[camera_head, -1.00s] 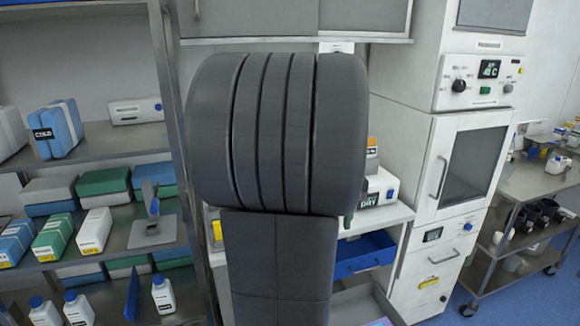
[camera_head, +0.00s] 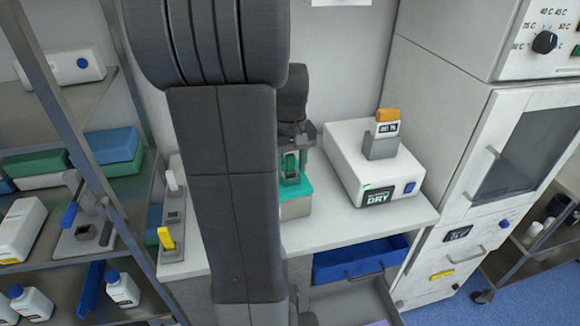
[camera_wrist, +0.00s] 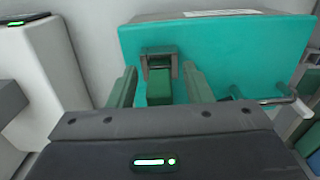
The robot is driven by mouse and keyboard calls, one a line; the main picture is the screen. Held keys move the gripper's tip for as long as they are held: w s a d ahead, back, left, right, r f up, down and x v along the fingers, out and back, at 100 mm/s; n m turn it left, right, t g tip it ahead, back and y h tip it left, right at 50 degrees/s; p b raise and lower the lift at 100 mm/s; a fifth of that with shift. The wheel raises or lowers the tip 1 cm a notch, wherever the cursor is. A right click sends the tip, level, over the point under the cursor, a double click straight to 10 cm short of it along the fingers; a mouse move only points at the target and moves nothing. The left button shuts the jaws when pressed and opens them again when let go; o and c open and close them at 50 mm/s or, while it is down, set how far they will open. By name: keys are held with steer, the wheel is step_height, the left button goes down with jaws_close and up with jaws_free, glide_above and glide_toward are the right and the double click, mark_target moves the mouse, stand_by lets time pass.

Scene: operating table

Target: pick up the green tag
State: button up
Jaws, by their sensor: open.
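The green tag (camera_wrist: 160,90) shows in the wrist view, in a grey holder (camera_wrist: 159,56) against a teal box (camera_wrist: 225,50). My gripper (camera_wrist: 161,76) is open, one finger on each side of the tag, with a visible gap to each finger. In the head view my gripper (camera_head: 290,163) hangs over the teal box (camera_head: 296,191) on the white counter. My arm hides part of the counter there, and the tag is too small to tell apart from the fingers.
A white DRY box (camera_head: 350,170) with an orange-topped tag (camera_head: 387,121) in a grey holder stands to the right. A yellow tag (camera_head: 165,238) stands left of my arm. An open blue drawer (camera_head: 360,258) lies below the counter. Metal shelves (camera_head: 90,120) are at the left.

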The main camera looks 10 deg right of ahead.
jaws_close()
steer(key=shift+r, duration=0.1)
